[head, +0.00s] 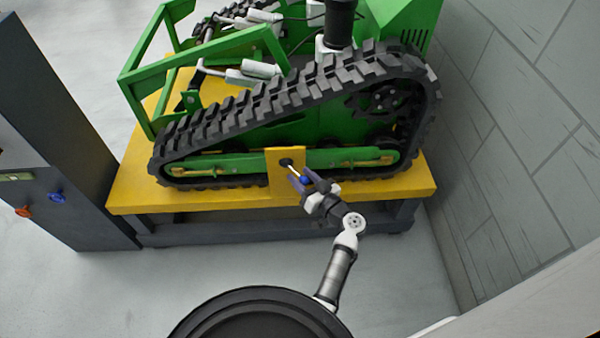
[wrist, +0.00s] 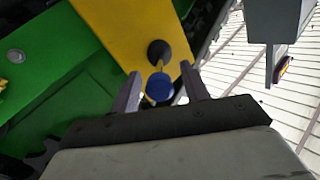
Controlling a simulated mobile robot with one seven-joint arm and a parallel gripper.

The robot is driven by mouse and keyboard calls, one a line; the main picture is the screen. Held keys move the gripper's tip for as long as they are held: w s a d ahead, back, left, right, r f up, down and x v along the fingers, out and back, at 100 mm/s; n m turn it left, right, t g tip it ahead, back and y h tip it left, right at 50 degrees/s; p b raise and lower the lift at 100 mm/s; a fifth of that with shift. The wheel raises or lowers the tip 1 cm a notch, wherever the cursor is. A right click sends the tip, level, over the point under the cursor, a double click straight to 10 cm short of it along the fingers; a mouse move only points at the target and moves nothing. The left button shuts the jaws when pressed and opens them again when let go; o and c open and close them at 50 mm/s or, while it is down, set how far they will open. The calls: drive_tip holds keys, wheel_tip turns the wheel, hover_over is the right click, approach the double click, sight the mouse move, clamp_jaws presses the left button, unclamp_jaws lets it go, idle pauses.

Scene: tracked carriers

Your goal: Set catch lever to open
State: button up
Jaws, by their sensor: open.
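The catch lever has a round blue knob (head: 305,180) and a short pale rod. It sits on a dark round pivot (head: 286,162) on the yellow plate (head: 270,183) at the side of the green tracked carrier. In the head view the lever slants down and right from the pivot. My gripper (head: 304,178) is open, with one finger on each side of the knob. In the wrist view the blue knob (wrist: 160,87) shows between my gripper's fingers (wrist: 162,86), below the dark pivot (wrist: 159,52). I cannot tell if a finger touches it.
The carrier's black track (head: 290,95) runs just above the plate. The carrier stands on a yellow-topped bench (head: 225,200). A dark cabinet (head: 75,215) with an orange and a blue handle stands left. A grey panelled wall (head: 510,150) is at right. The floor in front is clear.

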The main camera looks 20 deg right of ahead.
drive_tip(key=shift+w+a, duration=0.2)
drive_tip(key=shift+w, duration=0.35)
clamp_jaws()
